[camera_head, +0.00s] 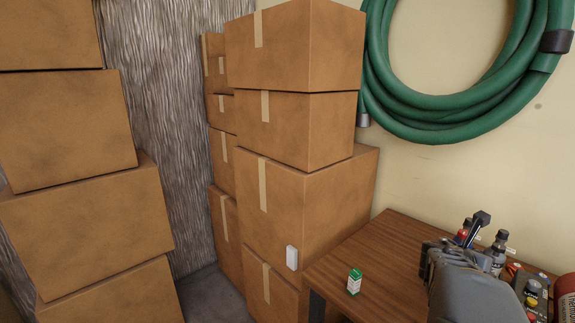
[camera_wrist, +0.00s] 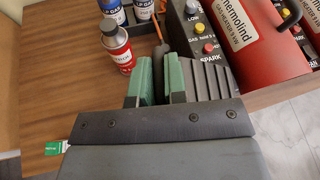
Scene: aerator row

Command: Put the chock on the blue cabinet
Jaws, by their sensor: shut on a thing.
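My gripper shows in the wrist view with two green-padded fingers (camera_wrist: 161,72) close together. A dark grey, ribbed, wedge-like piece (camera_wrist: 208,84), which looks like the chock, lies at and to the right of the fingers. The fingers are shut on it; the exact place of contact is hard to see. In the head view my gripper (camera_head: 442,258) is over the right part of the wooden table, and its fingers are largely hidden behind my arm. The blue cabinet is not in view.
The wooden table (camera_head: 376,256) carries a small green-and-white carton (camera_head: 354,281), several bottles (camera_wrist: 117,48) and a red heater (camera_wrist: 262,40). Stacked cardboard boxes (camera_head: 310,195) stand left of the table. A green hose (camera_head: 400,98) hangs on the wall. The table's left part is mostly bare.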

